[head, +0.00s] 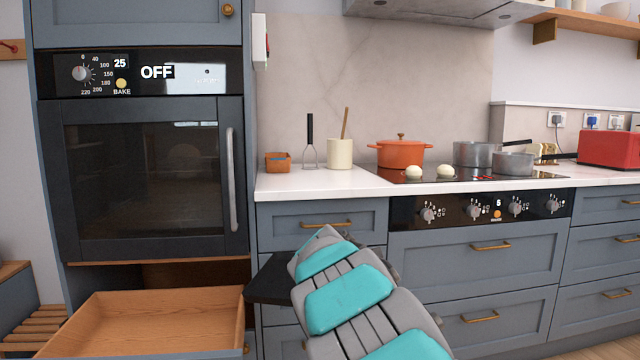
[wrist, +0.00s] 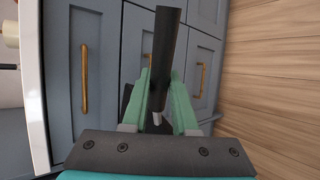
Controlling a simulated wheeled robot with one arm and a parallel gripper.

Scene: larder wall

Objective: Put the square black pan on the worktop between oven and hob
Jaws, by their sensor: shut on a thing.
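My gripper (wrist: 160,100) is shut on the black handle of the square black pan (wrist: 166,45) in the wrist view. In the head view the pan (head: 268,282) shows as a dark flat shape left of my arm, in front of the drawers and below worktop height. My arm hides the rest of it and my gripper there. The white worktop (head: 300,185) between the oven (head: 145,165) and the hob (head: 470,174) has a clear front strip.
A small orange dish (head: 278,162), a masher (head: 309,145) and a cream utensil pot (head: 339,154) stand at the back of that worktop. An orange casserole (head: 400,154) and grey saucepans (head: 478,153) are on the hob. An open wooden drawer (head: 150,318) juts out below the oven.

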